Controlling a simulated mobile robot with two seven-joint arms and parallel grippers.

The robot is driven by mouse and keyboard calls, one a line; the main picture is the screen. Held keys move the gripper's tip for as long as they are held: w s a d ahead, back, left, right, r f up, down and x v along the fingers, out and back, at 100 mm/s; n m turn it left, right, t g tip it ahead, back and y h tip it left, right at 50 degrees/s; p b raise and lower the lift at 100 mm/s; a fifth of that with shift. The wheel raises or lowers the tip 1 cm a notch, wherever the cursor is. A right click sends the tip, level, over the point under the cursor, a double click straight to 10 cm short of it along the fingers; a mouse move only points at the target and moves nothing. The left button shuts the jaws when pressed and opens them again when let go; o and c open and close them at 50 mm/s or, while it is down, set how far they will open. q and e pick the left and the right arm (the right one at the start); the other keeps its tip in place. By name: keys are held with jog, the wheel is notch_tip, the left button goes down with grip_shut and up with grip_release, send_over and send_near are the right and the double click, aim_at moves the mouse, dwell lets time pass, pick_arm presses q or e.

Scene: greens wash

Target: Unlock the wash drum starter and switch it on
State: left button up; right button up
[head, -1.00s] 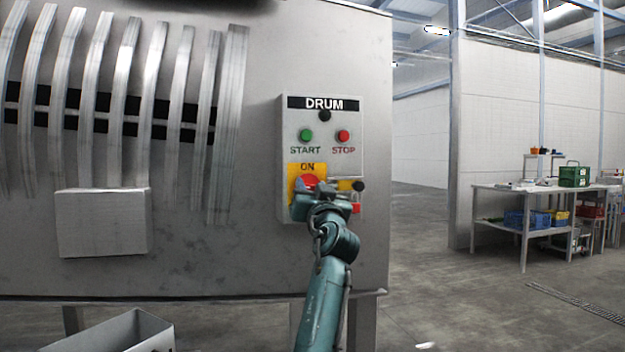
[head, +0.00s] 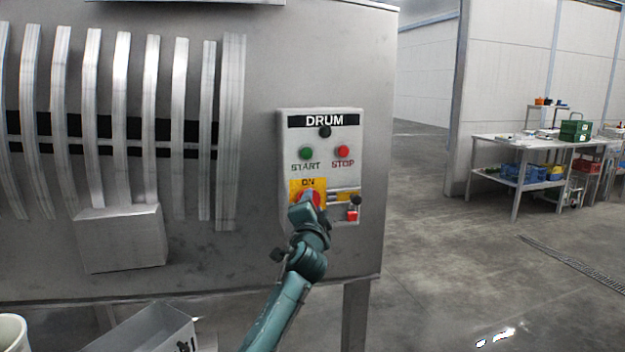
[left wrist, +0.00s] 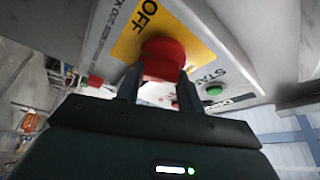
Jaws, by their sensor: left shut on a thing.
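The grey DRUM starter box (head: 285,150) is on the metal machine's front. It has a green START button (head: 306,153), a red STOP button (head: 343,152) and a red rotary switch (head: 315,198) on a yellow plate with ON above it. My left gripper (head: 303,207) is at this switch and partly hides it. In the left wrist view its fingers are shut on the red switch (left wrist: 163,58), beside the word OFF. A small red piece (head: 352,215), perhaps a padlock, is at the box's lower right, below a black knob (head: 356,200). My right gripper is not in view.
Curved metal ribs (head: 122,120) and a box-shaped cover (head: 120,240) are left of the starter. A metal trough (head: 150,335) stands below. A table with crates (head: 520,145) is at the right, and the floor before it is mostly clear.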

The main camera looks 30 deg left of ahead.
pick_arm(q)
jog(key=shift+m+g+h+p, duration=0.35)
jog(key=shift+m+p, duration=0.65)
jog(key=shift+m, duration=0.25)
jog(key=shift+m+g+h+p, duration=0.35)
jog(key=shift+m+p, duration=0.65)
jog(key=shift+m, duration=0.25)
jog(key=o, duration=1)
jog(key=shift+s, duration=0.1)
jog(key=b+v, duration=0.2)
jog(key=v, duration=1.1)
